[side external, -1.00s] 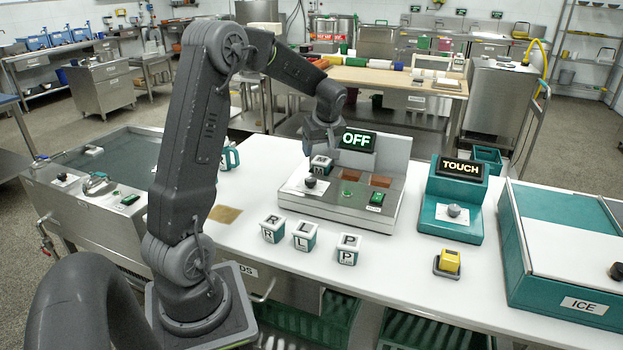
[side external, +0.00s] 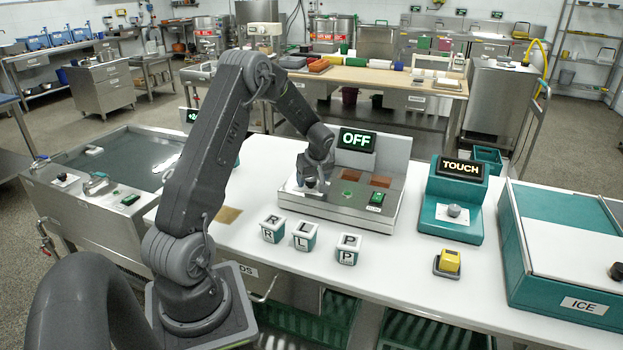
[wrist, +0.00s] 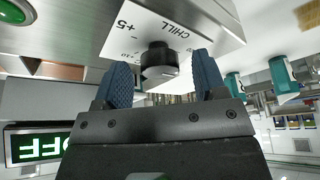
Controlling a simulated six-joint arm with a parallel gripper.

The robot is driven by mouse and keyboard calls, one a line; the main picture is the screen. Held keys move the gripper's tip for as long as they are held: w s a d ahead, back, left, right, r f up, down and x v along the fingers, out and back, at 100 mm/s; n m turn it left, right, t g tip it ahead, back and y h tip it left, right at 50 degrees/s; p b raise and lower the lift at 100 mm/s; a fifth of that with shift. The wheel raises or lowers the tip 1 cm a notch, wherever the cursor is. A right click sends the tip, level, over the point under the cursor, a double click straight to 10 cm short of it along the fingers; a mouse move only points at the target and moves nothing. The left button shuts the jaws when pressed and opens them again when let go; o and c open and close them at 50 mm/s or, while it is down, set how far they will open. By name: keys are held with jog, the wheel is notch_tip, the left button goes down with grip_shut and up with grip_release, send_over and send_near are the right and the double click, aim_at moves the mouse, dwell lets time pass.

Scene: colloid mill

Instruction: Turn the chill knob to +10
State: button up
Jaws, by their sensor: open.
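My gripper (wrist: 162,66) is open. In the wrist view its two blue fingers stand on either side of the knob, with gaps visible on both sides. In the side view my gripper (side external: 316,172) is low over the left end of the steel machine (side external: 350,200) and mostly hides the knob. The machine's display (side external: 357,140) reads OFF. The knob's pointer cannot be made out.
A green button (side external: 376,198) sits on the machine's right. Letter cubes (side external: 348,249) stand in front of it. A teal unit (side external: 455,205) reading TOUCH, a yellow block (side external: 449,261) and a teal ICE box (side external: 560,260) stand to the right.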

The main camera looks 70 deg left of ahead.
jog(key=c, duration=0.9)
